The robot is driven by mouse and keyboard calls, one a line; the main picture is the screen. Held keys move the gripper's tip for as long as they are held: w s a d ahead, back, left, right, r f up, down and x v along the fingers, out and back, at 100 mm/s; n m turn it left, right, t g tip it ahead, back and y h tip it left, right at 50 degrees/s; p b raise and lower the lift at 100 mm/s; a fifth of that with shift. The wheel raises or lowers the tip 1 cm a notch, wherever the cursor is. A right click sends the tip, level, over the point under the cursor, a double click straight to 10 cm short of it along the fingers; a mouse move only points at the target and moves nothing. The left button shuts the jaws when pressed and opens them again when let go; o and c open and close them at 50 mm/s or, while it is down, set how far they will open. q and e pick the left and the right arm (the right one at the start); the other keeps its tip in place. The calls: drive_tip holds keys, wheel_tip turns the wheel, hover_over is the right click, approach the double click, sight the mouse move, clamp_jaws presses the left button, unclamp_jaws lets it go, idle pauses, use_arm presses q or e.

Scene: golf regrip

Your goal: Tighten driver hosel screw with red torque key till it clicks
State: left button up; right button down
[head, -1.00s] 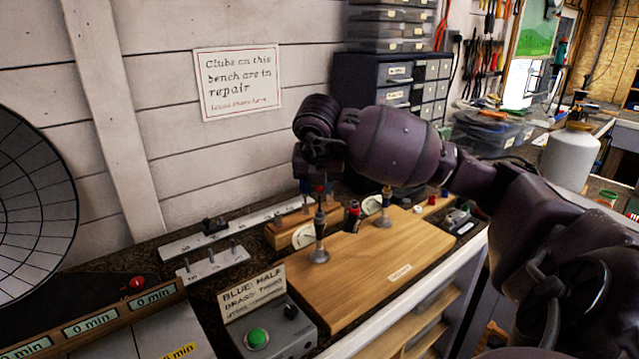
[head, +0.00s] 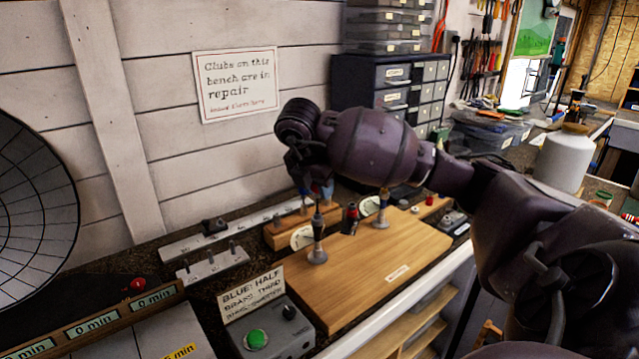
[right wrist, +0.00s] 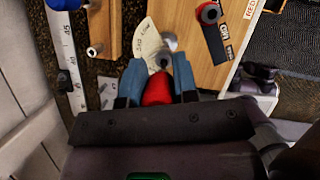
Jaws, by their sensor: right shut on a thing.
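My right gripper (head: 315,188) hangs over the wooden board, its blue fingers shut on a red handle (right wrist: 157,90), which looks like the torque key. In the head view the gripper mostly hides this handle. Below it, a dark upright shaft with a grey flared foot (head: 317,256) stands at the board's left part. I cannot tell whether the key is seated in it. A second upright piece with a grey foot (head: 381,222) stands further back. The driver head and hosel screw cannot be made out clearly. My left gripper is not in view.
A grey box with a green button (head: 255,339) stands in front, beside a handwritten card (head: 251,293). A red-topped black tool (head: 350,217) is near the gripper. Metal strips (head: 213,264) lie to the left.

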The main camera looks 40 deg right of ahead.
drive_tip(key=shift+r+m+g+p, duration=0.15)
drive_tip(key=shift+m+g+p, duration=0.25)
drive_tip(key=shift+m+p, duration=0.65)
drive_tip(key=shift+s+m+g+p, duration=0.1)
drive_tip(key=shift+m+g+p, duration=0.2)
drive_tip(key=shift+m+p, duration=0.85)
drive_tip(key=shift+p, duration=0.2)
drive_tip(key=shift+f, duration=0.2)
drive_tip(key=c, duration=1.1)
unclamp_jaws()
drive_tip(key=shift+o, duration=0.2)
